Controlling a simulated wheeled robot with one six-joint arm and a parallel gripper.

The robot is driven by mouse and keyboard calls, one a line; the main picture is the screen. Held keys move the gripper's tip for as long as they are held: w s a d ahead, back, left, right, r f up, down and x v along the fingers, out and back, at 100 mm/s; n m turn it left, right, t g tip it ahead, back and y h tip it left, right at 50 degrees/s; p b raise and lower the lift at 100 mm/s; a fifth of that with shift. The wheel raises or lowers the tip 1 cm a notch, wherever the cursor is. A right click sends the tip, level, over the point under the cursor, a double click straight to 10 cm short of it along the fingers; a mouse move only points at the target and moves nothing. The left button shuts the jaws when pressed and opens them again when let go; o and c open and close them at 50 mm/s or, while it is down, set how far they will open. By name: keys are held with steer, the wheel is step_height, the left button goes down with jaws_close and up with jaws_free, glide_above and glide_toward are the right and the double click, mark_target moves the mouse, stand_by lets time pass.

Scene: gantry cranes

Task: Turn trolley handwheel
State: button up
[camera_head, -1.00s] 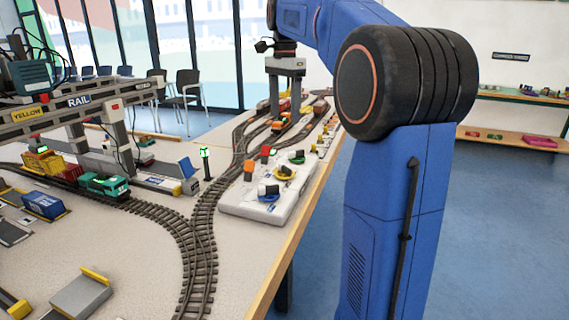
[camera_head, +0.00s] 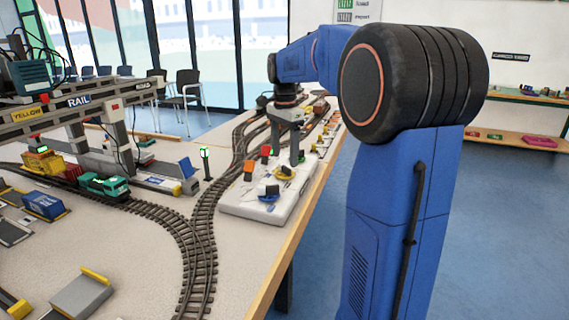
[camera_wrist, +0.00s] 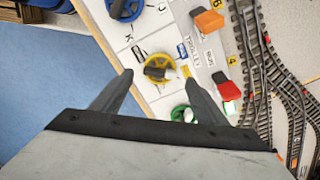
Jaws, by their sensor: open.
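The yellow handwheel (camera_wrist: 163,58), with a dark grip bar across it, lies beside a label that reads TROLLEY (camera_wrist: 192,51) on the white control panel (camera_wrist: 118,37). It also shows in the head view (camera_head: 286,174). My gripper (camera_wrist: 158,77) is open and points down at the panel. In the wrist view its two fingertips lie to either side of the yellow wheel. Nothing is between the fingers that I can see to be gripped; the exact height above the wheel is hard to tell.
A blue handwheel (camera_wrist: 124,8) and a green handwheel (camera_wrist: 180,113) flank the yellow one. Curved rail track (camera_head: 203,232) and the gantry crane (camera_head: 75,105) lie left of the panel.

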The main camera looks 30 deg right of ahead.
mark_target(285, 166)
steer(key=shift+f, duration=1.85)
steer(key=c, duration=1.1)
steer(key=shift+o, duration=0.2)
steer(key=shift+n, duration=0.4)
steer(key=n, duration=1.2)
steer(key=shift+n, duration=0.4)
